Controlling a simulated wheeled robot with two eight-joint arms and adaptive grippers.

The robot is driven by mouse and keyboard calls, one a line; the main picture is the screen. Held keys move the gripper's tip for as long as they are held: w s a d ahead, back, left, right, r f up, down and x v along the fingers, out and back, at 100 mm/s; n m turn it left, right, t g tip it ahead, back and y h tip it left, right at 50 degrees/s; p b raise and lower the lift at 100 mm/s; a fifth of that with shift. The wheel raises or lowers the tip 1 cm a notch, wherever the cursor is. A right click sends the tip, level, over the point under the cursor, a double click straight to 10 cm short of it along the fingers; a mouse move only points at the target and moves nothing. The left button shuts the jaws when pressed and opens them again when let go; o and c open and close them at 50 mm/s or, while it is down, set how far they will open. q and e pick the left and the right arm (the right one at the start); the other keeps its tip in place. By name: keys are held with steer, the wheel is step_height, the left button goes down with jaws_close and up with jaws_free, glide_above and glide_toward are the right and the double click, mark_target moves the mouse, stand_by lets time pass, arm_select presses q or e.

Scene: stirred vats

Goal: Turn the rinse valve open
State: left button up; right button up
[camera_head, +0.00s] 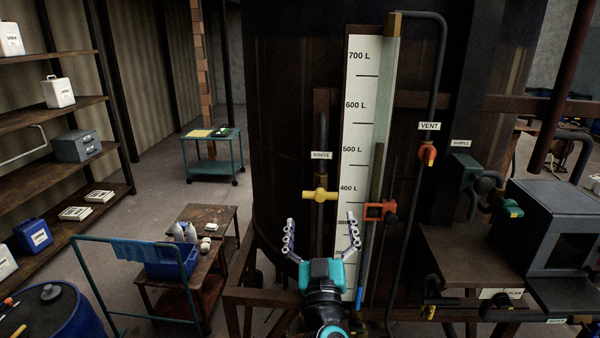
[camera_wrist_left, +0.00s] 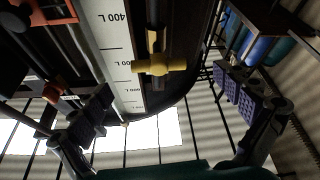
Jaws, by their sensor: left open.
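The rinse valve (camera_head: 321,195) has a yellow handle lying crosswise over a dark vertical pipe, below a white RINSE label (camera_head: 321,155). It also shows in the left wrist view (camera_wrist_left: 158,66), between and beyond the fingers. My left gripper (camera_head: 321,230) is open and empty, its two fingers spread wide and pointing up, just below the valve in the head view. In the left wrist view the fingers (camera_wrist_left: 165,92) stand apart on either side, with no visible contact with the handle. My right gripper is not in view.
A white level scale (camera_head: 360,130) stands right of the valve, with an orange-red bracket (camera_head: 377,211) on it. The orange VENT valve (camera_head: 427,154) is farther right. The dark vat (camera_head: 280,100) stands behind. A wooden table (camera_head: 210,218) and a blue bin (camera_head: 172,262) are at left.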

mark_target(320, 190)
arm_select(q)
steer(key=p+x, duration=0.1)
steer(key=x, duration=0.6)
steer(key=shift+w+d+p, duration=0.1)
steer(key=shift+w+p, duration=0.2)
steer(key=shift+p, duration=0.1)
steer(key=shift+w+d+r, duration=0.1)
steer(key=c, duration=1.1)
